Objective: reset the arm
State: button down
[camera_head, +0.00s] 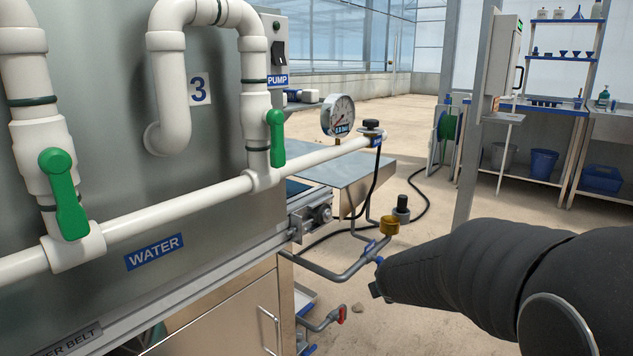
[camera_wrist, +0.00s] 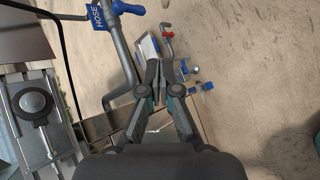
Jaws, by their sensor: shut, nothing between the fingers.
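My arm, in a dark sleeve, reaches in from the lower right in the head view. Its far end is beside the grey drain pipe (camera_head: 335,274), right of the machine; the fingers cannot be made out there. In the wrist view my gripper (camera_wrist: 165,73) points away from the camera, with its two fingers close together. It is shut and holds nothing. A grey pipe with a blue HOSE label (camera_wrist: 99,16) runs to the left of the fingers. A small tap with a red handle (camera_wrist: 168,34) shows just beyond the fingertips.
The steel machine carries white water pipes (camera_head: 190,215) with green valve handles (camera_head: 64,194) and a pressure gauge (camera_head: 339,115). A black hose (camera_head: 424,215) lies on the floor. A grey post (camera_head: 468,160) and shelves with blue bins (camera_head: 543,163) stand behind. Open floor lies between.

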jog(key=s+d+r+m+g+h, duration=0.1)
jog(key=s+d+m+g, duration=0.1)
jog(key=s+m, duration=0.5)
jog(key=s+d+m+g+h, duration=0.1)
jog(key=s+d+m+g, duration=0.15)
jog(key=s+m, duration=0.5)
jog(key=s+a+r+m+y, duration=0.1)
jog(key=s+a+r+m, duration=0.1)
jog(key=s, duration=0.6)
jog(key=s+a+r+m+y, duration=0.2)
jog(key=s+a+m, duration=0.1)
jog(key=s, duration=0.6)
jog(key=shift+r+m+t+y, duration=0.3)
jog(key=shift+r+m+t, duration=0.05)
jog(key=shift+m, duration=0.5)
